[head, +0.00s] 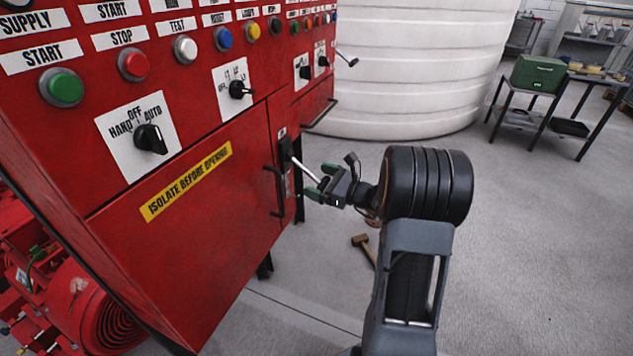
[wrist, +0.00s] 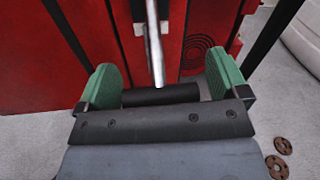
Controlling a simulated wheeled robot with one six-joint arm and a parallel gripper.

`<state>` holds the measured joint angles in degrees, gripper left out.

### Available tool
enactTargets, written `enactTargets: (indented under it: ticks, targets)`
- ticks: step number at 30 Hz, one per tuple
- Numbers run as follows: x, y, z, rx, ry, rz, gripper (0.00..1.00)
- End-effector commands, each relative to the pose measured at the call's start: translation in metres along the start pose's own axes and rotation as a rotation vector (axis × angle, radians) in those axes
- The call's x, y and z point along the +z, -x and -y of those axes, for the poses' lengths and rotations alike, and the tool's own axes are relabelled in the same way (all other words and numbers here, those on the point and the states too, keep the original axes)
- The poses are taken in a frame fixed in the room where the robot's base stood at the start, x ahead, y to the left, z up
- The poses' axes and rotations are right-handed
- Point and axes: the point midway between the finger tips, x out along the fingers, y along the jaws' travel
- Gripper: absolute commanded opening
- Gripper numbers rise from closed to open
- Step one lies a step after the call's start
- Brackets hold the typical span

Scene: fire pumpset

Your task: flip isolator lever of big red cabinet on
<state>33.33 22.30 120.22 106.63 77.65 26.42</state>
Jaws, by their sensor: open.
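The big red cabinet (head: 225,165) fills the left of the head view. Its isolator lever (head: 304,168) is a silver rod from a black pivot at the cabinet's right edge, sloping down and outward. In the wrist view the lever (wrist: 154,45) comes from the top, with its free end between the two green fingers. My gripper (head: 321,181) is open around the lever's end; in the wrist view, my gripper (wrist: 162,80) shows space on both sides of the rod. No finger appears to touch it.
A black door handle (head: 276,190) is just left of the lever. Another lever (head: 346,58) sticks out farther back. A white tank (head: 415,70) stands behind. A mallet (head: 363,246) lies on the floor below my gripper.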

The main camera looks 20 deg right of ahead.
Motion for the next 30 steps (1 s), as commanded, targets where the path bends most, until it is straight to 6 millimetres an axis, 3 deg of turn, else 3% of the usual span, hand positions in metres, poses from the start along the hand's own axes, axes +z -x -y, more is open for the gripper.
enactTargets:
  ticks: [14,30]
  targets:
    - [0.0000,-0.0107,-0.0001,0.000,-0.001,0.000,0.93]
    - [0.0001,-0.0099,0.0009,-0.003,0.000,0.000,0.43]
